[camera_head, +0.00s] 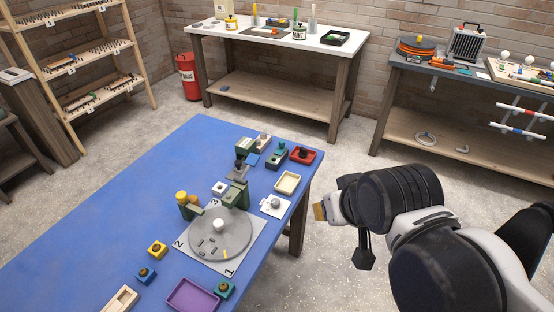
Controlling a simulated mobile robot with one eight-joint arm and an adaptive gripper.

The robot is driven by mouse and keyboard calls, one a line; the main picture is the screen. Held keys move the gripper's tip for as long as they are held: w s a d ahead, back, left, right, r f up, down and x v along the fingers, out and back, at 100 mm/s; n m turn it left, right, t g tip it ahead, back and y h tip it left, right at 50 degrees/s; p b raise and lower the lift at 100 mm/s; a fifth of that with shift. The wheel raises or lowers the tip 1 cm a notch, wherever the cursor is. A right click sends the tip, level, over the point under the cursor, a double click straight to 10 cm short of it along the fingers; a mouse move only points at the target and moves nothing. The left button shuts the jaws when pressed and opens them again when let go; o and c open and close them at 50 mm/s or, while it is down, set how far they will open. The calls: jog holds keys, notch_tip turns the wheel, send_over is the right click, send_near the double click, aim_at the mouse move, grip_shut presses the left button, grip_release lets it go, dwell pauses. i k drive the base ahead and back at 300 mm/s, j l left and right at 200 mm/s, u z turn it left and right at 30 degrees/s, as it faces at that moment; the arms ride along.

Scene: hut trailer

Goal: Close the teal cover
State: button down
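No open teal lid can be made out clearly. A dark teal-green box (276,153) stands near the far end of the blue table; it is too small to tell how its cover sits. A small teal block (224,290) with a dark knob is at the near edge, right of a purple tray. My gripper (320,212) is at the end of my arm on the right, apart from the table and these things. Its tip looks yellowish; the fingers are too unclear to tell open from shut. Nothing held is visible.
A round grey turntable (220,235) with green fixtures stands on the blue table (110,215). A red box (303,155), cream tray (287,182) and purple tray (193,297) lie around it. A white-topped bench (260,39) is behind. Floor right of the table is clear.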

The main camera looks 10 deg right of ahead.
aim_at(280, 150)
jog(key=i+l, duration=1)
jog(key=i, duration=0.15)
